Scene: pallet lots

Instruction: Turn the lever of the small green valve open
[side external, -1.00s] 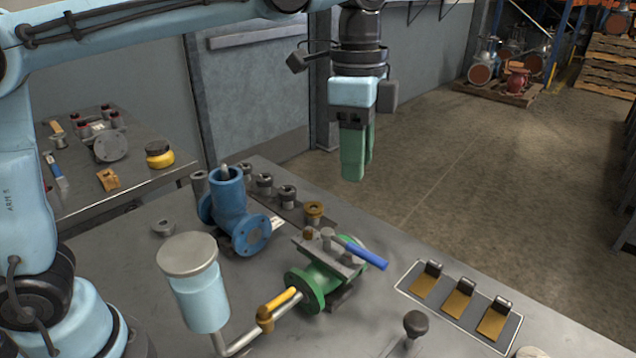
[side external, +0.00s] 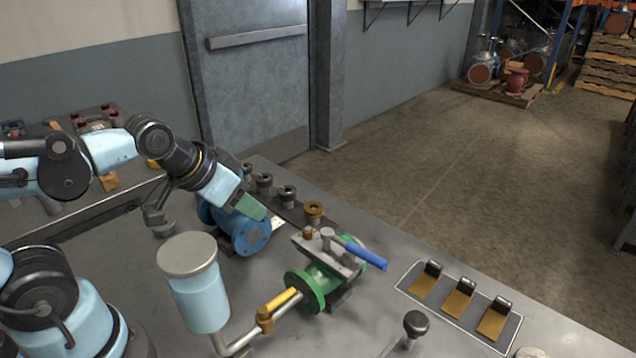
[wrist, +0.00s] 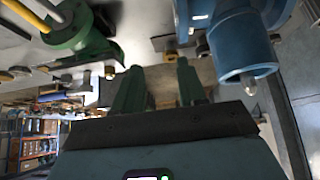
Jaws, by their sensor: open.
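The small green valve (side external: 308,288) sits on the bench in the side external view, with a flange facing front left. Its lever (side external: 366,255) has a blue grip and points right from the grey top plate. My gripper (side external: 252,207) is tilted down to the right, over the blue valve and left of the lever, touching neither lever nor green valve. In the wrist view its two green fingers (wrist: 158,85) are apart with nothing between them.
A blue flanged valve (side external: 250,236) stands close under my gripper. A light-blue canister (side external: 203,298) and yellow-handled pipe (side external: 278,302) stand in front left. Several small fittings (side external: 287,195) line the bench behind. A panel with brass plates (side external: 458,303) lies right.

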